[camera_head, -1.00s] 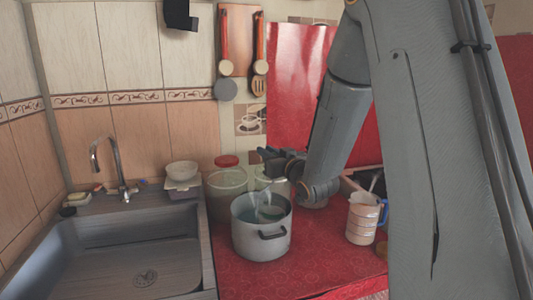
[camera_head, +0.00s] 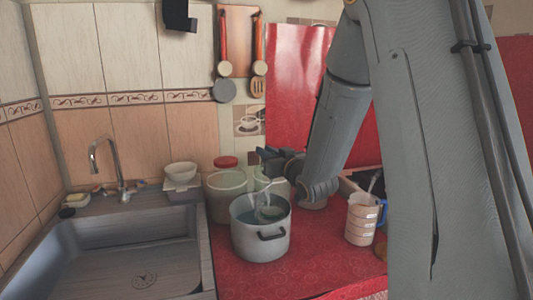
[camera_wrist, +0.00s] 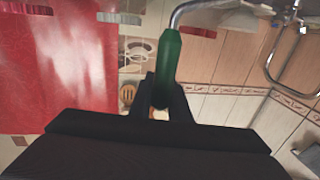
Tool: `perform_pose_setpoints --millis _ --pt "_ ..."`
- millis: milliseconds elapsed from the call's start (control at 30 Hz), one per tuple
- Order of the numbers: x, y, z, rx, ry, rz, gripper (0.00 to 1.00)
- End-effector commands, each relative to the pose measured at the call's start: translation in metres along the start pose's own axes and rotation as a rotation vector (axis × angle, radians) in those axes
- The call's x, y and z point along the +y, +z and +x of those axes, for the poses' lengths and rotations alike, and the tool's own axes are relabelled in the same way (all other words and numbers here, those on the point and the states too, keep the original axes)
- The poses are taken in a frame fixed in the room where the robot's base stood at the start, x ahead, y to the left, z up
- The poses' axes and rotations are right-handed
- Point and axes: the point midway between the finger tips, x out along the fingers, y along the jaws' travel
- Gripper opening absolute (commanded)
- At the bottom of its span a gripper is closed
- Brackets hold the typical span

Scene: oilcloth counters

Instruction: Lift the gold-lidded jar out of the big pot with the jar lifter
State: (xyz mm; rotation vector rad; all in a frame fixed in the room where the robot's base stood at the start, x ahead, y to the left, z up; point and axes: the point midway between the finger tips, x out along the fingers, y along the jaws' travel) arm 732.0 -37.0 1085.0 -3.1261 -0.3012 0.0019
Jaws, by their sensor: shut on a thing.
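The big pot (camera_head: 249,247) is grey-white with a dark side handle and holds water. It stands on the red counter below my gripper. A small round top (camera_head: 271,212), seemingly the jar's lid, shows inside the pot at the waterline; its gold colour is not clear and the jar's body is hidden. My gripper (camera_wrist: 164,100) is shut on the green handle of the jar lifter (camera_wrist: 168,62). The lifter's bent metal wire curves away from the handle in the wrist view. In the head view its thin wires reach down into the pot, close to the lid; whether they clasp the jar cannot be told.
Two pale containers stand behind the pot, the left one (camera_head: 222,205) near a red lid (camera_head: 226,162). A measuring jug (camera_head: 361,218) with a blue handle stands to the right. The sink (camera_head: 135,265) is at left. Counter in front of the pot is clear.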

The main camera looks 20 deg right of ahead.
Motion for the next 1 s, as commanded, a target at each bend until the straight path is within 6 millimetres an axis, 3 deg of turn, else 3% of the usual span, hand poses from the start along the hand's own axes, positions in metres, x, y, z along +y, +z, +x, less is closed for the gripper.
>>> perform_pose_setpoints --millis 1000 --pt "0.0 -0.019 0.0 0.003 0.0 -0.001 0.0"
